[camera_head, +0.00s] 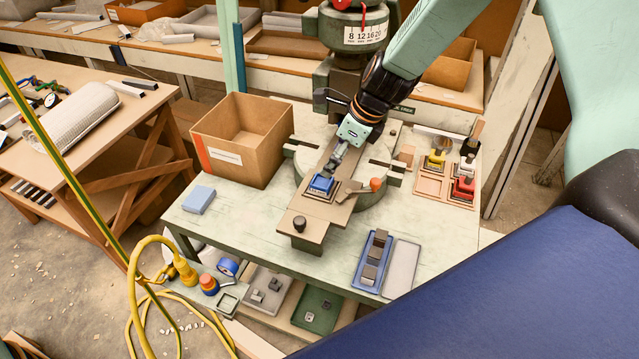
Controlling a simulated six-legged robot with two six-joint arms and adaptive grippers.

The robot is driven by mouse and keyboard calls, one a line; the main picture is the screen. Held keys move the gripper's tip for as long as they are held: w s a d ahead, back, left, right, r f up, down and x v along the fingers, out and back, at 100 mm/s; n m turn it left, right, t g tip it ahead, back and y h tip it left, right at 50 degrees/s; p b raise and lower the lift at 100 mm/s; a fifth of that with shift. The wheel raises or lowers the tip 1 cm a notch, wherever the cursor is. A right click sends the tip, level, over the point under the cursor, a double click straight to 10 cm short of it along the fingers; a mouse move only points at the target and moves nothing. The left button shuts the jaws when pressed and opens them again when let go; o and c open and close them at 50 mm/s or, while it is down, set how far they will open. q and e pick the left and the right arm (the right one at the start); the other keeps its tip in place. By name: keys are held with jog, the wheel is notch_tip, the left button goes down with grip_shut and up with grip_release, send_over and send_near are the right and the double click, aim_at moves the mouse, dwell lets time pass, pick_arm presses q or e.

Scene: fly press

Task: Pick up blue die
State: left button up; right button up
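The blue die (321,185) sits on a dark-edged square base on the tan board (308,228) that lies across the press's round bed. My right arm comes in from the upper right. Its gripper (332,170) points down at the blue die from just behind and above it. The fingertips are at or very near the top of the die. They are too small to tell whether they touch it or are closed on it. My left gripper is not in view.
A yellow die (437,157), a white die (467,163) and a red die (463,187) stand in a wooden rack at right. A wooden-handled tool (352,189) lies beside the blue die. A cardboard box (245,140) stands left; a blue tray (373,262) lies in front.

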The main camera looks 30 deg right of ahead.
aim_at(321, 183)
notch_tip(321, 183, down, 2)
jog(key=shift+f+b, duration=0.1)
jog(key=shift+b, duration=0.4)
jog(key=shift+w+f, duration=0.2)
jog(key=x, duration=0.1)
jog(key=b+x, duration=0.1)
jog(key=x, duration=0.1)
jog(key=b+x, duration=0.1)
jog(key=shift+a+f, duration=0.2)
jog(key=shift+a, duration=0.15)
jog(key=shift+w+f, duration=0.1)
jog(key=shift+f, duration=0.2)
jog(key=shift+d, duration=0.1)
jog(key=c, duration=0.6)
grip_shut()
